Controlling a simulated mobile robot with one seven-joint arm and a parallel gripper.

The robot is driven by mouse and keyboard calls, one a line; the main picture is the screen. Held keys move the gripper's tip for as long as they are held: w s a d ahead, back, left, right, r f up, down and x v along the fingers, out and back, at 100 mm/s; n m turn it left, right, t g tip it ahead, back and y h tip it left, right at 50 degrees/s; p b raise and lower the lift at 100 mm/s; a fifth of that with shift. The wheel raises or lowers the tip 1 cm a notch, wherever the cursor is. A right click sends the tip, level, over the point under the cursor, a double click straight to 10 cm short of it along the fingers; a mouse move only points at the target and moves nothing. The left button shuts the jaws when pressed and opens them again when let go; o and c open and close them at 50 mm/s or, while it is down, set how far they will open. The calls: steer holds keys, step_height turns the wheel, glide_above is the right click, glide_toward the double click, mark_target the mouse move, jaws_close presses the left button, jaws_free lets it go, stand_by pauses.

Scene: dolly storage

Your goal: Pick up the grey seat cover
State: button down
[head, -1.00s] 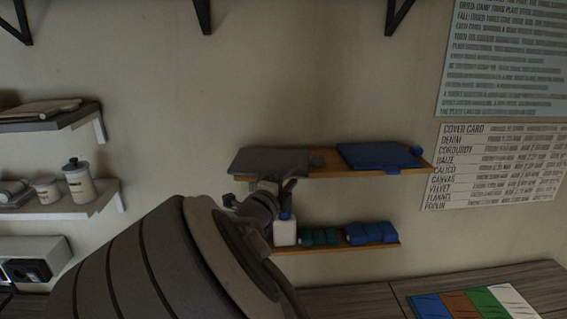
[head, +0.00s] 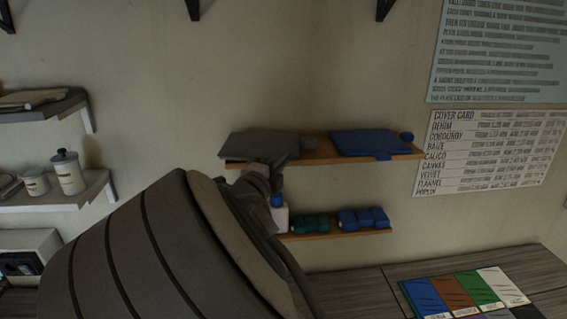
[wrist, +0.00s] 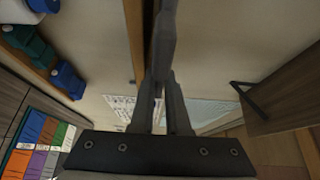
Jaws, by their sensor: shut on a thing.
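The grey seat cover (head: 262,145) is on the left half of the upper wooden shelf (head: 405,153) in the head view. My gripper (head: 262,168) is at its front edge, partly hidden behind my arm. In the wrist view my gripper's fingers (wrist: 164,88) are closed together on the grey cover (wrist: 163,40), which shows nearly edge-on and extends away from them. Whether the cover is still resting on the shelf is hard to tell.
A blue cover (head: 370,143) lies to the right on the same shelf. The lower shelf (head: 340,234) holds a white bottle (head: 280,215), green rolls (head: 310,224) and blue rolls (head: 362,219), close below my gripper. Colour swatches (head: 465,293) lie on the table at lower right.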

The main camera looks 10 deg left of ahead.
steer(key=d+r+b, duration=0.2)
steer(key=d+r, duration=0.7)
steer(key=d, duration=0.2)
steer(key=shift+d+r, duration=0.35)
steer(key=shift+r, duration=0.05)
steer(key=shift+s, duration=0.1)
steer(key=c, duration=1.5)
jaws_free()
jaws_close()
steer(key=shift+s, duration=0.1)
